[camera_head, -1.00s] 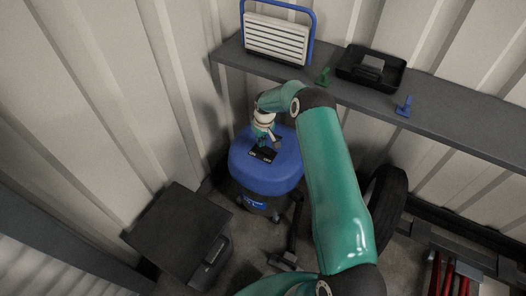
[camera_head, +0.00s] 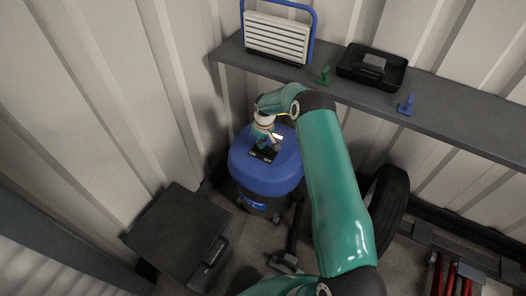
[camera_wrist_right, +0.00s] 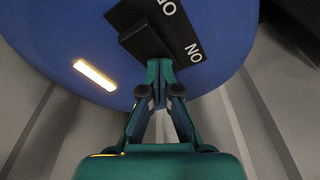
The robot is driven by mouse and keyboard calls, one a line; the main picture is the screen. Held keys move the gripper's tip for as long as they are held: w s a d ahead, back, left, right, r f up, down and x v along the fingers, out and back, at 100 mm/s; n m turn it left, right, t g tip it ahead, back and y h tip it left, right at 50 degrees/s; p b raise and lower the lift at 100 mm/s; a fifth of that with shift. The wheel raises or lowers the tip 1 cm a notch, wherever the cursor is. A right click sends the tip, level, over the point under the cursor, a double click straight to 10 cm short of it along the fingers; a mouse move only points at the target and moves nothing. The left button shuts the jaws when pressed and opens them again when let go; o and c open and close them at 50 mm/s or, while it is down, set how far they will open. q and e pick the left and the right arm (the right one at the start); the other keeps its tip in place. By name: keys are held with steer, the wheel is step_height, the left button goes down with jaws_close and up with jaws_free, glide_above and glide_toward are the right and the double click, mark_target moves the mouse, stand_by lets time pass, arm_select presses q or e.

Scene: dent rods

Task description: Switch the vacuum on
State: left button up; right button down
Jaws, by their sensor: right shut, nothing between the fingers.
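The blue-topped vacuum (camera_head: 262,180) stands on the floor in the corner. Its black switch plate (camera_head: 263,156) is on the lid. In the right wrist view the plate's lettering is upside down, with "ON" (camera_wrist_right: 193,51) at the right and a partly cut-off word at the top. A raised black switch (camera_wrist_right: 140,38) sits on the plate. My left gripper is not in view.
A grey shelf (camera_head: 465,122) runs along the wall, holding a work light (camera_head: 277,40), a black tray (camera_head: 372,68), and small green (camera_head: 324,75) and blue (camera_head: 406,105) items. A dark box (camera_head: 178,229) stands left of the vacuum; a tyre (camera_head: 391,198) leans at right.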

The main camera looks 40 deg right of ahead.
steer(key=shift+s, duration=0.15)
steer(key=shift+r+p, duration=1.55)
steer(key=shift+r, duration=1.9)
